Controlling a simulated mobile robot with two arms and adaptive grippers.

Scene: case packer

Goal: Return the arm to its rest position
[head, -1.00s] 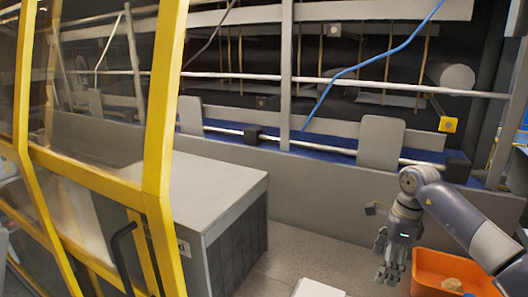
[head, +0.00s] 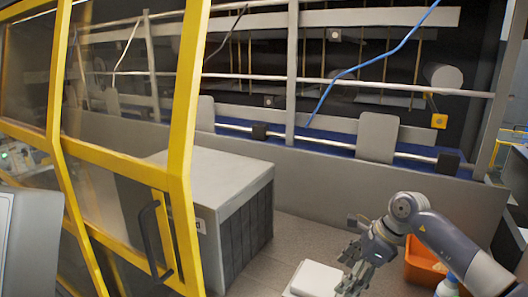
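My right arm comes in from the lower right of the head view. Its gripper (head: 352,275) points down and to the left, over the floor between a white box-like object (head: 317,280) and an orange bin (head: 421,268). The fingers look spread and I see nothing between them, though the tips are small and near the frame's bottom. My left gripper is not in view.
A yellow-framed door with clear panels and a black handle (head: 150,240) stands at left. A grey cabinet (head: 215,185) is behind it. A grey machine with a blue conveyor (head: 320,145) runs across the back. A bottle (head: 449,284) stands by the orange bin.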

